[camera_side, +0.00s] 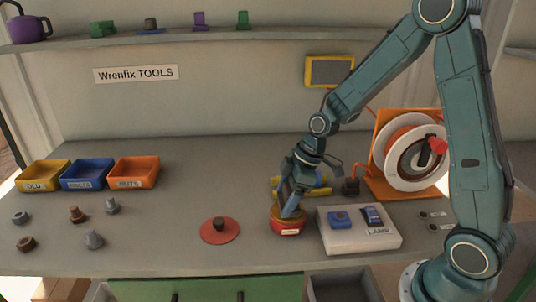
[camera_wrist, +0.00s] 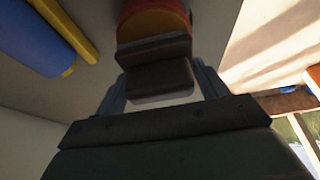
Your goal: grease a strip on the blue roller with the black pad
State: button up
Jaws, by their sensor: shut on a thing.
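My gripper (camera_side: 289,210) points down at the open red tin (camera_side: 287,228) on the bench. In the wrist view, my gripper (camera_wrist: 160,84) is shut on the black pad (camera_wrist: 162,77), a dark block between the fingers. The red tin (camera_wrist: 153,8) with its orange filling shows just beyond the pad. I cannot tell whether the pad touches the filling. The blue roller (camera_side: 322,183) lies on a yellow stand behind my gripper, which partly hides it. The roller (camera_wrist: 38,38) is at the upper left in the wrist view, apart from the pad.
A white lamp switch box (camera_side: 360,242) stands close on the right. An orange cable reel (camera_side: 378,188) is behind it. Bins (camera_side: 88,175) and several loose bolts and nuts are at the left.

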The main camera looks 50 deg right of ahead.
aim_at(286, 188)
jog(key=shift+f, duration=0.55)
dwell(1.6)
jog(key=shift+r, duration=3.6)
jog(key=shift+f, duration=0.1)
jog(key=m, duration=0.1)
jog(key=w+f+m+h, duration=0.1)
jog(key=m, duration=0.3)
jog(key=shift+w+a+f+t+h, duration=0.15)
jog(key=shift+w+f+t+h, duration=0.15)
jog(key=shift+w, duration=0.1)
jog(key=m, duration=0.1)
jog(key=w+m+h, duration=0.1)
jog(key=m, duration=0.2)
jog(key=shift+w+f+t+h, duration=0.15)
jog(key=shift+f+t+h, duration=0.15)
jog(key=shift+f+t, duration=0.1)
jog(key=shift+d+r, duration=0.1)
jog(key=shift+d, duration=0.1)
